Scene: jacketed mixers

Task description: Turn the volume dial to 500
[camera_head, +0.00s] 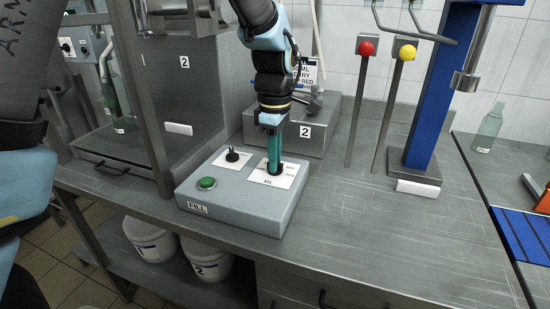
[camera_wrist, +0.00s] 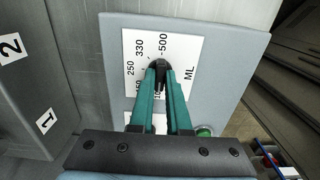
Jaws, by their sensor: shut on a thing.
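The grey control box (camera_head: 238,211) marked FILL sits on the metal bench. The black volume dial (camera_head: 267,168) is at the right of its sloping top, on a white ML label (camera_head: 286,181). In the wrist view the label (camera_wrist: 133,42) shows 500, 330 and 250, with lower numbers partly covered by the fingers. My gripper (camera_head: 274,157) reaches down from above with teal fingers, and in the wrist view its fingertips (camera_wrist: 158,76) are shut on the dial knob (camera_wrist: 158,66). The fingers hide most of the knob, so I cannot tell which number it points to.
A second black knob (camera_head: 232,155) and a green button (camera_head: 206,183) are close by on the same box. A grey unit marked 2 (camera_head: 313,138) stands behind. Red-knobbed (camera_head: 366,48) and yellow-knobbed (camera_head: 407,52) levers stand to the right. The bench front right is clear.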

